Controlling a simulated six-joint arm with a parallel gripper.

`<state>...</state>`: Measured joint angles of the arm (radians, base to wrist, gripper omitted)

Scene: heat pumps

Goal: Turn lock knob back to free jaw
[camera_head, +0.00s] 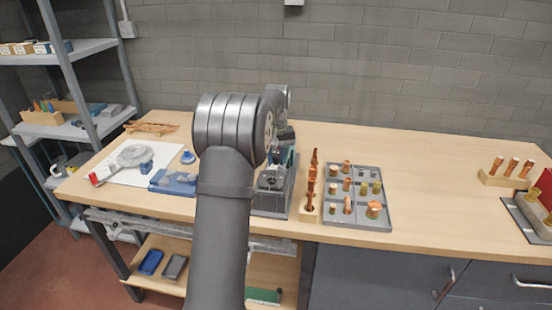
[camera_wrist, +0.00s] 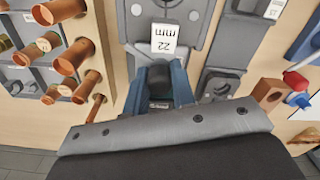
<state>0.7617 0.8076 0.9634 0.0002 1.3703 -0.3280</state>
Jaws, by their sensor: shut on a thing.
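A grey bench device (camera_head: 272,198) stands on the bench just right of my arm in the head view, partly hidden by the arm. In the wrist view its grey body (camera_wrist: 140,18) carries a white label (camera_wrist: 163,38) reading "22 mm". My gripper (camera_wrist: 160,88) is over the device, its two blue fingers pointing at it just below the label. The fingers are shut on a dark part between them, which looks like the lock knob (camera_wrist: 159,82); it is mostly hidden by the fingers. The jaw cannot be made out clearly, and the knob's turn angle cannot be read.
A wooden block with copper pieces (camera_head: 311,190) stands close right of the device. Beyond it is a grey tray of copper and brass fittings (camera_head: 384,218). A blue tool (camera_head: 172,183) and a white sheet (camera_head: 122,178) lie left.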

